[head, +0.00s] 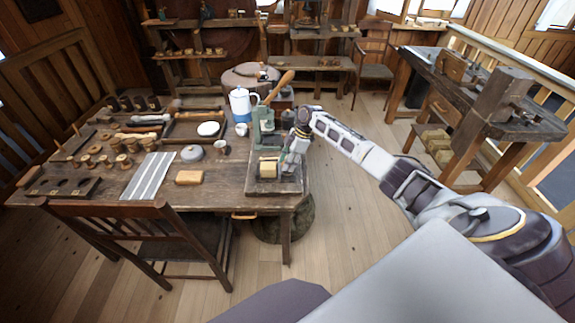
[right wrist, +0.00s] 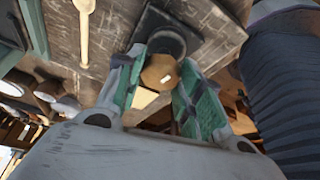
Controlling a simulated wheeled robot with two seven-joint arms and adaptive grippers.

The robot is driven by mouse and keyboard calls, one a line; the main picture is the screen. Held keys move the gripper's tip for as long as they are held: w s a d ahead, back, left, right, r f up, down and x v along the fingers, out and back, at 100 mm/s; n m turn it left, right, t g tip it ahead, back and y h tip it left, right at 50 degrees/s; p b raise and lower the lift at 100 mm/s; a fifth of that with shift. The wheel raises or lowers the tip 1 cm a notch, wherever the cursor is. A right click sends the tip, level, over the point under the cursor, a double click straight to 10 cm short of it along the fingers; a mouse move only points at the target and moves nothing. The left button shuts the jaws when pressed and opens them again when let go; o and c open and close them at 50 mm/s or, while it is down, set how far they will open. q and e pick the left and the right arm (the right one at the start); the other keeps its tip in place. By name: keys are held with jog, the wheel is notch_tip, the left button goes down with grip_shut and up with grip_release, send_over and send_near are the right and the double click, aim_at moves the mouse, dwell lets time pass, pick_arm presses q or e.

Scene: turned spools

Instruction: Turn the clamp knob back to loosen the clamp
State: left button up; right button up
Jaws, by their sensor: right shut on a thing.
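The clamp stands on a board (head: 262,187) at the right end of the wooden table, with a green upright frame (head: 259,128). A pale yellow wooden piece (head: 268,169) sits low on the board, left of my right gripper (head: 291,163). In the right wrist view the tan, faceted clamp knob (right wrist: 160,73) sits between the green-padded fingers of my right gripper (right wrist: 163,95). The fingers are shut on the knob, and a dark round part (right wrist: 166,42) shows behind it. My gripper hides part of the clamp in the head view. My left gripper is not in view.
A blue and white pot (head: 241,104), a cup (head: 221,147), a grey lidded pot (head: 192,153) and a tan block (head: 189,177) stand left of the clamp. A chair (head: 140,240) stands at the table's front.

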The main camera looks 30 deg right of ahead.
dwell(0.3)
jog(key=o, duration=0.7)
jog(key=shift+r, duration=0.1)
jog(key=v, duration=1.2)
jog(key=shift+w, duration=0.15)
dwell(0.5)
